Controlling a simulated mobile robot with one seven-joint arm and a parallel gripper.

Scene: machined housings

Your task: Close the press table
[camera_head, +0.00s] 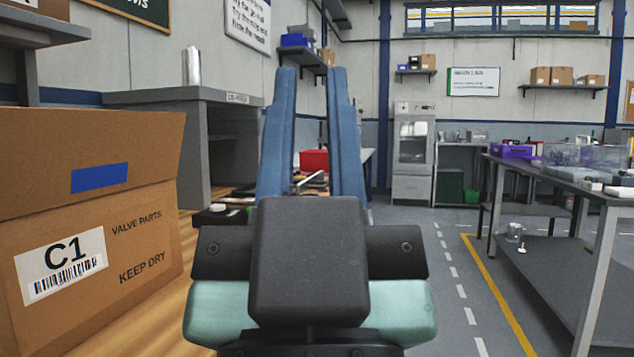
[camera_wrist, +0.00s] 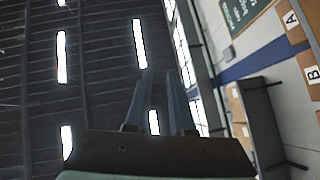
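My gripper (camera_head: 311,70) points upward in the middle of the head view, with its two long blue fingers apart and nothing between them. In the wrist view my gripper (camera_wrist: 158,75) also shows a gap, against the ceiling. I cannot tell for certain which thing is the press table. A grey bench (camera_head: 180,97) with a small label on its edge and an open front stands behind my gripper to the left. A grey table (camera_head: 600,197) with a lower shelf stands at the right, apart from my gripper.
A large cardboard box (camera_head: 95,230) marked C1 stands close at the left on a wooden surface. A red box (camera_head: 314,161) shows between my fingers. A white cabinet (camera_head: 412,150) stands at the back wall. The floor (camera_head: 455,270) with a yellow line is clear right of centre.

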